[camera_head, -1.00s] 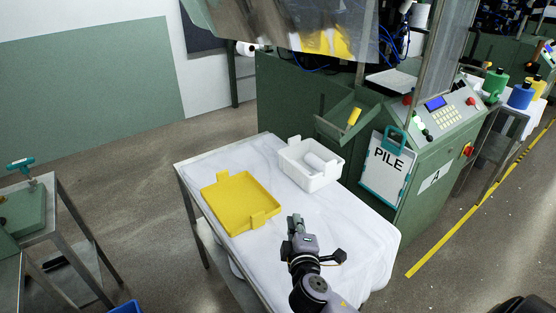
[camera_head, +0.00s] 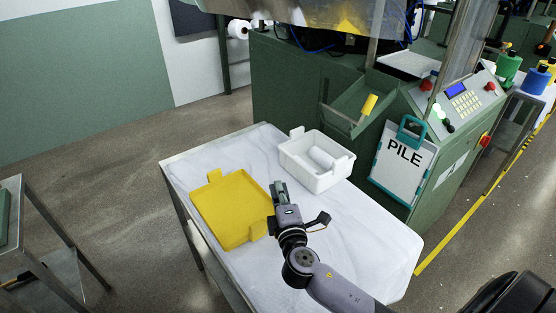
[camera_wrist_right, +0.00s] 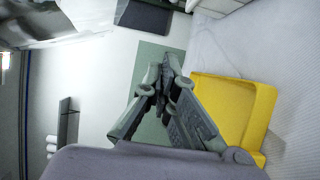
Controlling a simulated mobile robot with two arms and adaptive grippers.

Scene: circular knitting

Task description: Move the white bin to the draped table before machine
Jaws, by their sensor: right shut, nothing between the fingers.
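The white bin (camera_head: 318,178) stands on the draped table (camera_head: 350,236) in front of the green machine, toward its back edge. A white roll (camera_head: 321,157) lies inside it. My right gripper (camera_head: 279,187) is above the table, between the bin and the yellow tray (camera_head: 228,211), close to the bin's near left corner. It is shut and empty; its fingers also show in the right wrist view (camera_wrist_right: 168,68). Whether it touches the bin cannot be told. My left gripper is not in view.
The green machine (camera_head: 300,95) stands behind the table, with a PILE clipboard (camera_head: 403,155) and a control panel (camera_head: 461,103). A metal-framed table (camera_head: 45,248) stands at the left. The floor between the tables is clear.

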